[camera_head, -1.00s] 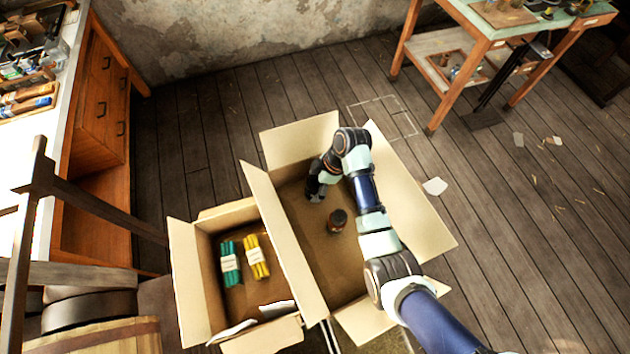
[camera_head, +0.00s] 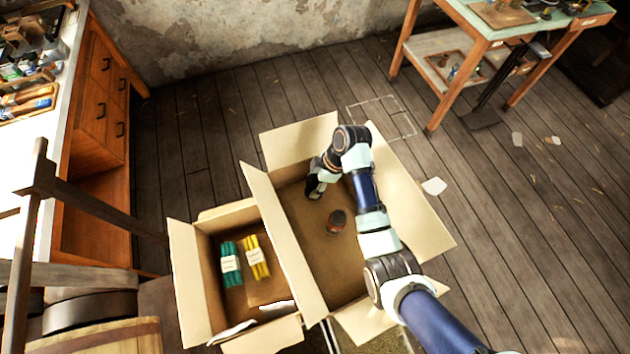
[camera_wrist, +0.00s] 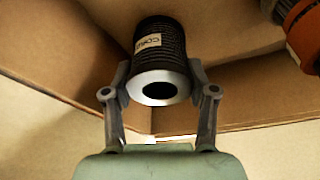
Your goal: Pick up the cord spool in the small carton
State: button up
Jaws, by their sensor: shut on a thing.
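The cord spool (camera_wrist: 163,48) is a black ribbed cylinder with a pale label and a light end ring around a dark hole. In the wrist view it sits between the two fingers of my gripper (camera_wrist: 160,92), which is shut on it, with the ring end facing the camera. In the head view my gripper (camera_head: 316,187) is inside the larger carton (camera_head: 262,200), near its far end; the spool is mostly hidden there. The small carton (camera_head: 185,270) stands to the left. I cannot tell whether the spool touches the carton floor.
An orange and dark cylinder (camera_head: 337,222) is in the larger carton near my gripper; it also shows in the wrist view (camera_wrist: 303,28). A green bundle (camera_head: 230,263) and a yellow bundle (camera_head: 256,257) lie in the small carton. Raised flaps surround both cartons.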

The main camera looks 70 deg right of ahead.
notch_tip(320, 180, up, 19)
jog(key=p, duration=0.9)
